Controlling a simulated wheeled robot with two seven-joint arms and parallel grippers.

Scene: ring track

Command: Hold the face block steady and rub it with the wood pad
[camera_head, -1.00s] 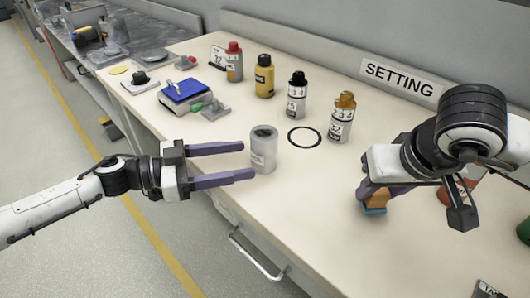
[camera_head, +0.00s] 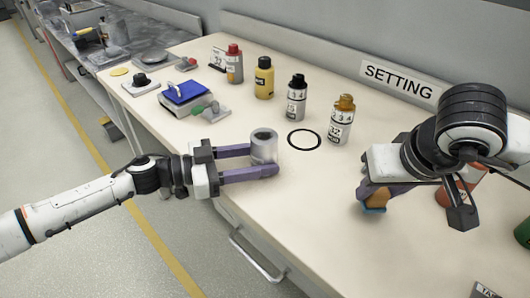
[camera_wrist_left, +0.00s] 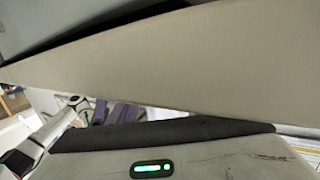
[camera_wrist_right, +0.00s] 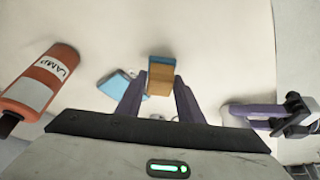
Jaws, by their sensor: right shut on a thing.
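The face block, which I take to be the grey cylinder (camera_head: 264,143) with a dark round top, stands upright near the table's front edge. My left gripper (camera_head: 262,160) has its purple fingers on either side of it, apparently apart, the near finger across its lower front; contact is unclear. My right gripper (camera_head: 368,191) is shut on the wood pad (camera_head: 374,200), a tan block with a blue face, above the table at the right. The right wrist view shows the pad (camera_wrist_right: 161,78) between the fingertips. The left wrist view is mostly blocked by a large pale surface.
A black ring (camera_head: 304,139) lies right of the cylinder. Red-capped (camera_head: 234,63), yellow (camera_head: 264,78), black-capped (camera_head: 297,97) and orange-capped (camera_head: 341,119) bottles stand behind. A blue-topped device (camera_head: 185,94) is at left.

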